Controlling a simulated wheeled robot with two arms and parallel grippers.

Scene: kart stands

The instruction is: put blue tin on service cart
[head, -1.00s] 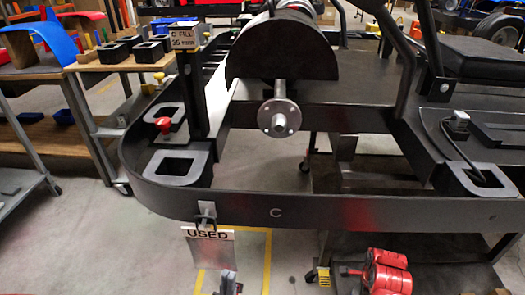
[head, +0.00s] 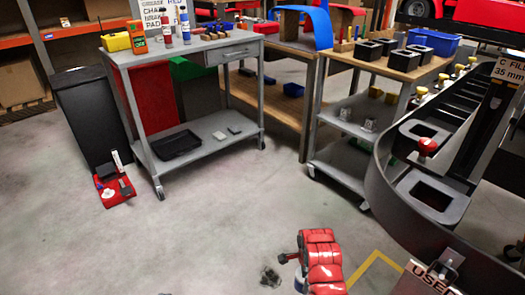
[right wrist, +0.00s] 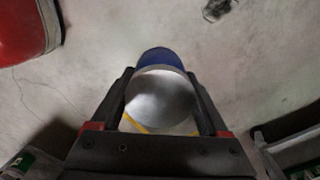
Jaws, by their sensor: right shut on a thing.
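The blue tin (right wrist: 158,60) shows in the right wrist view as a cylinder with a blue side and a pale silvery end. My right gripper (right wrist: 162,78) is shut on it, with one dark finger on each side. In the head view my red right arm (head: 322,262) is at the bottom, and the gripper and tin are hard to make out there. The grey service cart (head: 190,52), with a drawer and a lower shelf, stands at the upper left, well away from that arm. My left gripper is not in view.
A yellow box (head: 117,41) and several bottles stand on the cart's top. A black tray (head: 177,144) lies on its lower shelf. A curved dark stand (head: 378,205) is at right. Open floor lies between.

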